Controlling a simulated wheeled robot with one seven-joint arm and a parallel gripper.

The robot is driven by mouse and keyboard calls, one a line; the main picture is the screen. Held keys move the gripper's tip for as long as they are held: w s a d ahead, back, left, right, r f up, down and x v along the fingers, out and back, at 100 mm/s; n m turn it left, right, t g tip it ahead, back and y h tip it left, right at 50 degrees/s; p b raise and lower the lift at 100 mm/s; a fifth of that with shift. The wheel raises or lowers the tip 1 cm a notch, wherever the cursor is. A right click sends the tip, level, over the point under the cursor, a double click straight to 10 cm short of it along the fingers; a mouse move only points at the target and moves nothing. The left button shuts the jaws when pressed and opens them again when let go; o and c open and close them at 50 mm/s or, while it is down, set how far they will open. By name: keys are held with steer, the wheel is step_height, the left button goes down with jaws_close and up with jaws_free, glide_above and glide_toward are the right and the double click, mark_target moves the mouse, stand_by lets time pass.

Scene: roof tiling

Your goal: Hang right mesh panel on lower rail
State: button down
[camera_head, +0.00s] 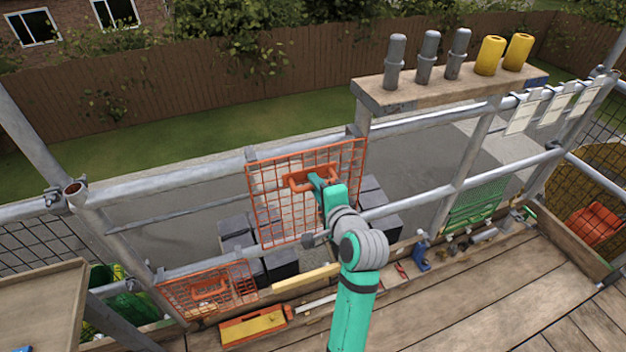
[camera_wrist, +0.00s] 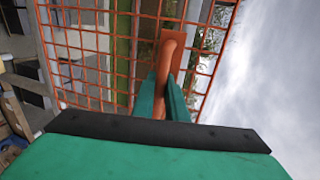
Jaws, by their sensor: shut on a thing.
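My gripper (camera_head: 322,184) is shut on the handle of an orange mesh panel (camera_head: 272,200), which is upright at the scaffold rails. In the wrist view the fingers (camera_wrist: 165,98) close around the orange handle (camera_wrist: 172,48), with the mesh (camera_wrist: 95,45) behind it. The panel's top edge is near the upper rail (camera_head: 195,178); its bottom edge reaches about the lower rail (camera_head: 205,264). I cannot tell whether it touches either rail. A second orange mesh panel (camera_head: 195,292) with a handle sits lower left, below the lower rail.
A plank shelf (camera_head: 440,90) above the rails holds grey and yellow cylinders. Tools, including a blue one (camera_head: 421,258) and a yellow-and-orange one (camera_head: 253,325), lie along the deck's edge. A green mesh panel (camera_head: 474,205) is at the right. The wooden deck (camera_head: 500,295) is clear at right.

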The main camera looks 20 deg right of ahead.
steer(key=shift+s, duration=2)
steer(key=shift+d, duration=0.1)
